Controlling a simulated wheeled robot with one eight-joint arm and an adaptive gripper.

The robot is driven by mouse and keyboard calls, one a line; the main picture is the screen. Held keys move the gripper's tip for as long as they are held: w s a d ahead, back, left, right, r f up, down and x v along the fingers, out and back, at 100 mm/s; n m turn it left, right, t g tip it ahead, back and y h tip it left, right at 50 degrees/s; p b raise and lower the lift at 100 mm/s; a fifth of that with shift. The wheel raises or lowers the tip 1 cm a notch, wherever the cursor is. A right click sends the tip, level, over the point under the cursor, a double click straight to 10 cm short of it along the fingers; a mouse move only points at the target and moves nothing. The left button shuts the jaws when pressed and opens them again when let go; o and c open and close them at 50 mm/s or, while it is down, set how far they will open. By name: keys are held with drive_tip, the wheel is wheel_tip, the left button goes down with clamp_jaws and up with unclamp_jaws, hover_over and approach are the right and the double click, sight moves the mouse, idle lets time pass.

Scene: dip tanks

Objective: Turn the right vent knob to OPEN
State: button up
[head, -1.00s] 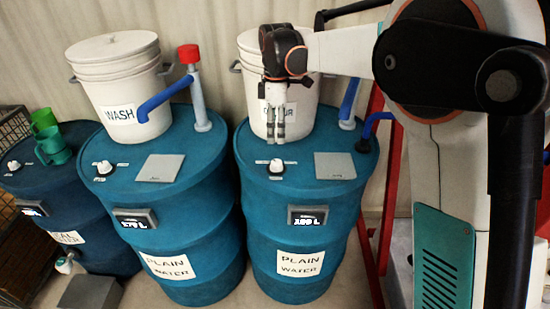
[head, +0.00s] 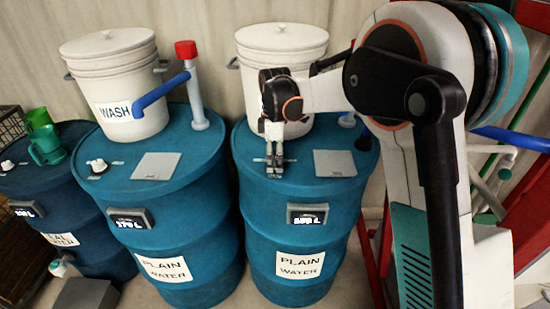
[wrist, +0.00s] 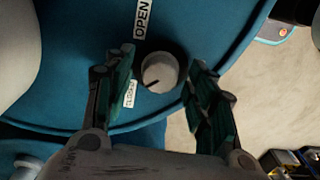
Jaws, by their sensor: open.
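The right vent knob (wrist: 160,72) is a pale round knob on the lid of the right blue drum (head: 310,215). In the wrist view its dark pointer line faces the CLOSED label (wrist: 131,93); the OPEN label (wrist: 142,20) lies above it. My gripper (head: 274,170) points down at the knob, and in the head view its fingers hide the knob. In the wrist view the open fingers stand on either side of the knob, with a visible gap on both sides.
A white bucket (head: 281,45) stands on the lid behind my gripper. A grey plate (head: 335,163) lies right of the fingers. The middle blue drum (head: 185,225) carries its own knob (head: 98,165), a WASH bucket (head: 118,70) and a red-capped pipe (head: 196,95). Green cups (head: 47,146) stand far left.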

drive_tip(key=c, duration=1.1)
drive_tip(key=shift+o, duration=0.2)
drive_tip(key=m+p, duration=0.1)
drive_tip(key=m, duration=0.3)
drive_tip(key=shift+r+m, duration=0.1)
drive_tip(key=shift+m, duration=0.2)
drive_tip(key=m, duration=0.4)
drive_tip(key=shift+m+p, duration=0.3)
drive_tip(key=m, duration=0.4)
drive_tip(key=shift+m, duration=0.3)
drive_tip(key=shift+m+p, duration=0.4)
drive_tip(key=shift+m, duration=1.7)
